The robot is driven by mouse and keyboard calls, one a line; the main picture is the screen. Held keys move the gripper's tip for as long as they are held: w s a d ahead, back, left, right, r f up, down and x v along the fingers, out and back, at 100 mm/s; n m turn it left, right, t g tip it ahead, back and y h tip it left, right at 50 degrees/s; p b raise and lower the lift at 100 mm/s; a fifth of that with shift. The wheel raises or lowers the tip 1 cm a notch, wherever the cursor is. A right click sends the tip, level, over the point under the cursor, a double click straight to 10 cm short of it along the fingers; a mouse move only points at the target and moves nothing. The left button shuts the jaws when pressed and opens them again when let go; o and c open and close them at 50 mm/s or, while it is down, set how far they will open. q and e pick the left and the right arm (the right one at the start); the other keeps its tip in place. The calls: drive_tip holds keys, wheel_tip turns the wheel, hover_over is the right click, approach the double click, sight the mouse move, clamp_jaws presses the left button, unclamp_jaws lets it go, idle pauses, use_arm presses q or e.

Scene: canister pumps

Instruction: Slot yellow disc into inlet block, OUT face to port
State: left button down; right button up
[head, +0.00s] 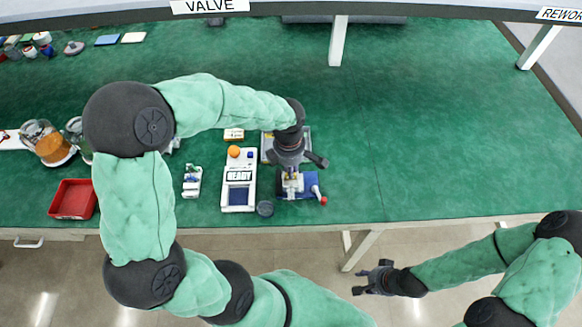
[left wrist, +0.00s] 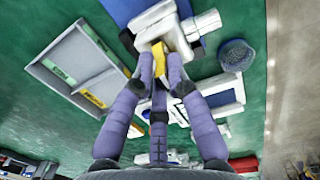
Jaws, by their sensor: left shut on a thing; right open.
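The yellow disc (left wrist: 160,58) is between the fingertips of my left gripper (left wrist: 160,75) in the left wrist view, seen nearly edge-on. My left gripper (head: 291,168) is shut on it, at the white inlet block (left wrist: 153,24) on the blue base (head: 311,186). The disc's edge overlaps the block in the picture; I cannot tell how deep it sits in the slot. The OUT marking is not readable. My right gripper (head: 372,278) is open and empty, off the table's front edge, over the floor.
A white READY device (head: 239,190) with an orange knob stands left of the blue base. A dark round puck (head: 265,208) lies between them at the front. A grey tray (left wrist: 48,72) with green and yellow labels is beside the block. A red bin (head: 73,199) is far left. The table's right is clear.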

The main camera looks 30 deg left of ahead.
use_arm(q)
drive_tip(key=shift+f+b, duration=0.85)
drive_tip(key=shift+f, duration=0.2)
drive_tip(key=c, duration=1.2)
unclamp_jaws()
drive_tip(key=shift+o, duration=0.2)
drive_tip(key=r, duration=1.2)
drive_tip(key=shift+s+a, duration=0.1)
drive_tip(key=shift+s, duration=0.1)
